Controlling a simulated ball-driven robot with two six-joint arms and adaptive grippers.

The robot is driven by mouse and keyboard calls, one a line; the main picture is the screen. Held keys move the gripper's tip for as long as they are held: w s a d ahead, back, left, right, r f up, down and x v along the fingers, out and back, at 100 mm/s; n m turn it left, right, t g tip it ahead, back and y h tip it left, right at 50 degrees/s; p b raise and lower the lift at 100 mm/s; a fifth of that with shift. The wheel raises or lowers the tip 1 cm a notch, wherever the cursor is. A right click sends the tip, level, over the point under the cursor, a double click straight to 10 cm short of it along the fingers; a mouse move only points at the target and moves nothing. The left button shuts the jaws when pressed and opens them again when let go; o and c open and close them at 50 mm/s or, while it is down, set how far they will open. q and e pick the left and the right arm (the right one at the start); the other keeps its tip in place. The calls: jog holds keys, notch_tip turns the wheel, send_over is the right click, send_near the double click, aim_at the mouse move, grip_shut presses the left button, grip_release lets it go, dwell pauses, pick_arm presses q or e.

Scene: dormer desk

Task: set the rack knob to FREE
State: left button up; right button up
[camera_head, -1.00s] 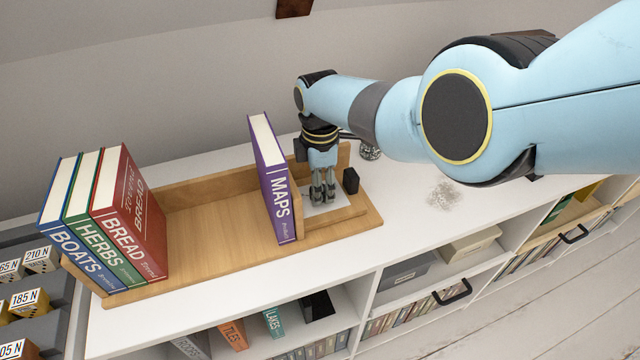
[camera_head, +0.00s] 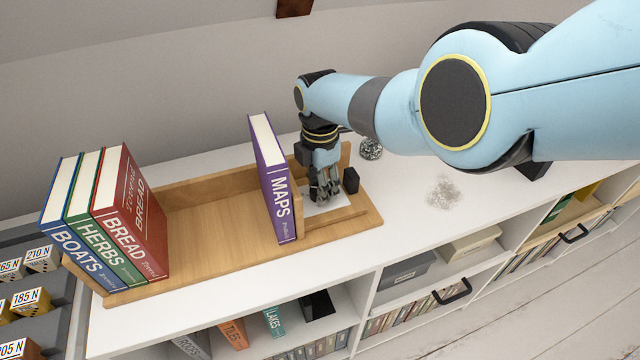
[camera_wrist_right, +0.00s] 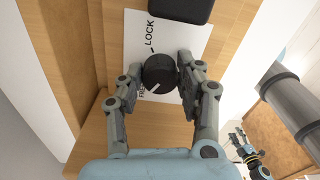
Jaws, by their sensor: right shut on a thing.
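The rack knob (camera_wrist_right: 160,73) is a round dark knob on a white plate (camera_wrist_right: 190,38) marked LOCK and FREE. A white line on the knob points down-left, towards the partly covered FREE lettering (camera_wrist_right: 141,94); LOCK lies at the other end. My right gripper (camera_head: 323,192) stands over the plate at the right end of the wooden rack (camera_head: 205,215). In the right wrist view its fingers (camera_wrist_right: 158,80) are shut on the knob, one on each side. My left gripper seems to show small at the lower right of that view (camera_wrist_right: 246,150), its jaws unclear.
A purple MAPS book (camera_head: 272,180) stands close to the left of my right gripper. BOATS (camera_head: 75,225), HERBS (camera_head: 105,215) and BREAD (camera_head: 132,215) books stand at the rack's left end. A black block (camera_head: 350,181) sits right beside the gripper. The white top is mostly clear to the right.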

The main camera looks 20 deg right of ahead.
jog(key=o, duration=1.1)
jog(key=shift+o, duration=0.2)
jog(key=shift+r, duration=0.1)
notch_tip(320, 180, up, 12)
